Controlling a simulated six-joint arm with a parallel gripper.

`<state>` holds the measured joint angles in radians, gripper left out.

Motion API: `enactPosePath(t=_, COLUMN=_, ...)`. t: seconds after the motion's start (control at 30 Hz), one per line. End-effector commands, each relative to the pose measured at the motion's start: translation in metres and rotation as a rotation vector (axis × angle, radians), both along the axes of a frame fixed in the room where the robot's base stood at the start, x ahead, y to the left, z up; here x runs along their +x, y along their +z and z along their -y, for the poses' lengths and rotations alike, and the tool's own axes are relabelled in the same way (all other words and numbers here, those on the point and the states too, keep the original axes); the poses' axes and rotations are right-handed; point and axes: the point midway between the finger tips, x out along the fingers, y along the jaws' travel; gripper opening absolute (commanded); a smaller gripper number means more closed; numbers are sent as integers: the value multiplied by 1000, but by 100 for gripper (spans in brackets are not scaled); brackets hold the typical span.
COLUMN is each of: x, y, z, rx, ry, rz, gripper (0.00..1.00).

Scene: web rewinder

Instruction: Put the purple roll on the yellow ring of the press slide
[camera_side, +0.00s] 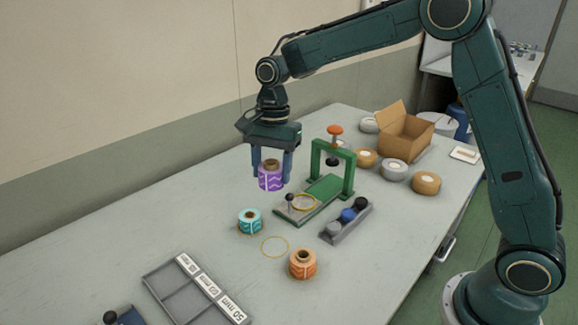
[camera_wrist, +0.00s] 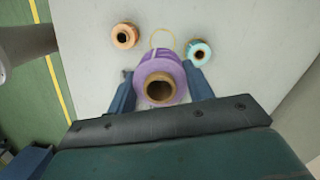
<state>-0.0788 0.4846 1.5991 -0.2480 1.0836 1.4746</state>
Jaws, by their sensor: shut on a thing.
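The green press (camera_side: 333,165) stands to the right of the roll. Its slide (camera_side: 296,213) is out in front, with the yellow ring (camera_side: 305,202) on it and a dark knob at its left end. The ring looks empty. The roll is above and to the left of the slide, apart from it.
A teal roll (camera_side: 250,221) and an orange roll (camera_side: 303,264) stand on the table, with a yellow circle (camera_side: 275,247) marked between them. A grey rack with knobs (camera_side: 346,222) lies right of the slide. A sectioned tray (camera_side: 195,290) is at front left. Several rolls and a cardboard box (camera_side: 405,135) stand behind.

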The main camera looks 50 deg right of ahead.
Motion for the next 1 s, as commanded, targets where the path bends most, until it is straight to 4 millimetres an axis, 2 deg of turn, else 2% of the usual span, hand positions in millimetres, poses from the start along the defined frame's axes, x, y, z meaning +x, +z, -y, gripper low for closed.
enactPosePath(t=0.17, x=1, y=18, z=0, rx=0, ry=-1, rz=5, gripper=35)
enactPosePath(t=0.37, x=1, y=51, z=1, rx=0, ry=-1, rz=7, gripper=35)
enactPosePath(t=0.57, x=19, y=48, z=40, rx=1, ry=-98, rz=1, gripper=35)
enactPosePath(t=0.73, x=34, y=48, z=83, rx=2, ry=-197, rz=2, gripper=35)
enactPosePath(t=1.0, x=46, y=48, z=136, rx=1, ry=-312, rz=1, gripper=35)
